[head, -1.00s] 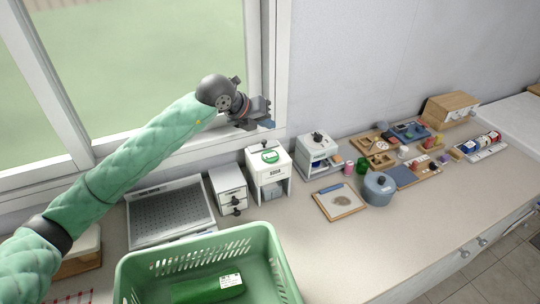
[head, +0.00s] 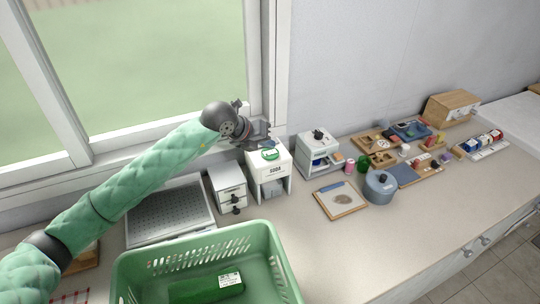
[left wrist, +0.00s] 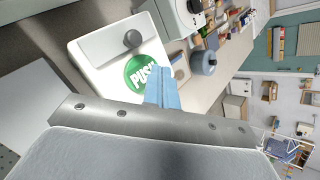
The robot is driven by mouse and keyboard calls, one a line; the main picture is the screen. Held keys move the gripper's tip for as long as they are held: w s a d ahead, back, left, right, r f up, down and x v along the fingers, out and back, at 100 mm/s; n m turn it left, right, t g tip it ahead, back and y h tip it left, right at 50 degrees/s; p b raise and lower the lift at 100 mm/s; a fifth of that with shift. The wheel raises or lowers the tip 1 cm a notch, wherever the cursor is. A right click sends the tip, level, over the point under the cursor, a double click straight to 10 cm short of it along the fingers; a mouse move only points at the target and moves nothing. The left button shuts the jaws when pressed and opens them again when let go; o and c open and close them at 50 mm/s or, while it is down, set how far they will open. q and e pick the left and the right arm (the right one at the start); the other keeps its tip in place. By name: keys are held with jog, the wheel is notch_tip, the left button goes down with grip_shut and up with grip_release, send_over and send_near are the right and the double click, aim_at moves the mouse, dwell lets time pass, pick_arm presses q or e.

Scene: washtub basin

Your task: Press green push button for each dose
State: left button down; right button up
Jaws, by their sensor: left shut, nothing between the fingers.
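The green push button (head: 270,154) is a round disc on top of a white dispenser box (head: 257,174). In the left wrist view the button (left wrist: 141,73) reads "PUSH", and a dark knob (left wrist: 133,39) stands beside it on the white top. My left gripper (head: 267,141) is just above the back of the dispenser. It is shut and empty; its blue fingertips (left wrist: 161,90) overlap the edge of the button in the wrist view. I cannot tell whether they touch it. A small dark marking (head: 275,170) is on the dispenser's front. My right gripper is not in view.
A small white drawer unit (head: 228,183) stands left of the dispenser, and another white machine (head: 318,150) stands to its right. A green basket (head: 192,260) is in front. A blue-grey pot (head: 379,187) and a board (head: 340,198) lie right.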

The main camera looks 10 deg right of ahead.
pick_arm(q)
jog(key=shift+f, duration=0.15)
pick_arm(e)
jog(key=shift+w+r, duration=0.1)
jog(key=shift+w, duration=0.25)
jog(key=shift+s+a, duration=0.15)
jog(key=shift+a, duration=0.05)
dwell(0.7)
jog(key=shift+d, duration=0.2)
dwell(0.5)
pick_arm(q)
jog(key=shift+f+b, duration=0.4)
jog(key=shift+b, duration=0.35)
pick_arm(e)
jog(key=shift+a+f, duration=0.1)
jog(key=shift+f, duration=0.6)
